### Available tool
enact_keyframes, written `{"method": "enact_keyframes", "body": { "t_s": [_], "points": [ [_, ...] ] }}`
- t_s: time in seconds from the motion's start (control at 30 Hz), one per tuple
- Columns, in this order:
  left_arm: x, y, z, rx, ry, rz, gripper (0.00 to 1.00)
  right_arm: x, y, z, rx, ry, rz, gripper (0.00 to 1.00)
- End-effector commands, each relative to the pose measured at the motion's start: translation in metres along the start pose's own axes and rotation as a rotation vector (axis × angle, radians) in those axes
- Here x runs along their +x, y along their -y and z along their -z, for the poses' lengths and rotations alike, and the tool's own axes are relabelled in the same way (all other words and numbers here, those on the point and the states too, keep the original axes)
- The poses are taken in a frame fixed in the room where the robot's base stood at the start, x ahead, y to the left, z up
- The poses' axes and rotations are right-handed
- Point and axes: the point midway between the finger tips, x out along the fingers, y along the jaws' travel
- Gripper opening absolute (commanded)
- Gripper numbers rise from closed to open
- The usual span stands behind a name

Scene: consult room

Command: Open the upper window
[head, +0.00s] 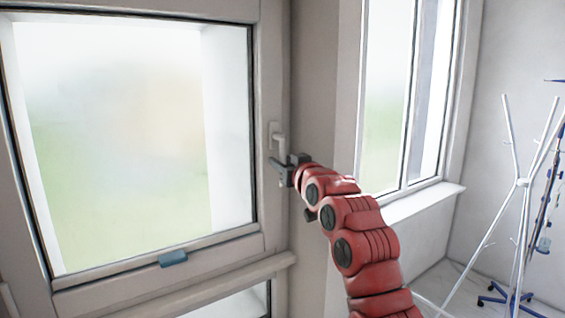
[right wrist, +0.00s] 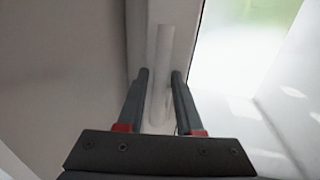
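The upper window (head: 262,110) fills the left of the head view; its pane sits flush in the pale frame and it looks shut. Its white handle (head: 280,142) is on the right side of the frame and points down. My right gripper (head: 279,168) is at the handle's lower end. In the right wrist view, my right gripper (right wrist: 160,76) is open, with one dark finger on each side of the white handle (right wrist: 161,60). Gaps show between the handle and both fingers. My left gripper is in neither view.
A blue piece (head: 173,258) sits on the window's bottom rail. Part of a lower window (head: 235,304) shows below the sill. A second window (head: 388,100) with a white sill (head: 420,203) is to the right. A white coat stand (head: 523,183) stands at the far right.

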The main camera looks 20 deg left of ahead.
Motion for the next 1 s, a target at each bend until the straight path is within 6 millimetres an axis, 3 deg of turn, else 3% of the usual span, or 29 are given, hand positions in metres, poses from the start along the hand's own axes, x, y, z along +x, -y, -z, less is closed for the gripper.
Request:
{"method": "enact_keyframes", "body": {
  "t_s": [0.03, 0.17, 1.0],
  "points": [
    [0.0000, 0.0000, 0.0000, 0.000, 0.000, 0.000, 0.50, 0.0000, 0.0000, 0.0001, 0.000, 0.000, 0.000, 0.24],
    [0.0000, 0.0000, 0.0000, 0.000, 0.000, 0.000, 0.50, -0.0001, 0.0000, 0.0001, 0.000, 0.000, 0.000, 0.00],
    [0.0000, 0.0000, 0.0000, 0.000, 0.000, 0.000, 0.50, -0.0001, 0.0000, 0.0000, 0.000, 0.000, 0.000, 0.00]
  ]
}}
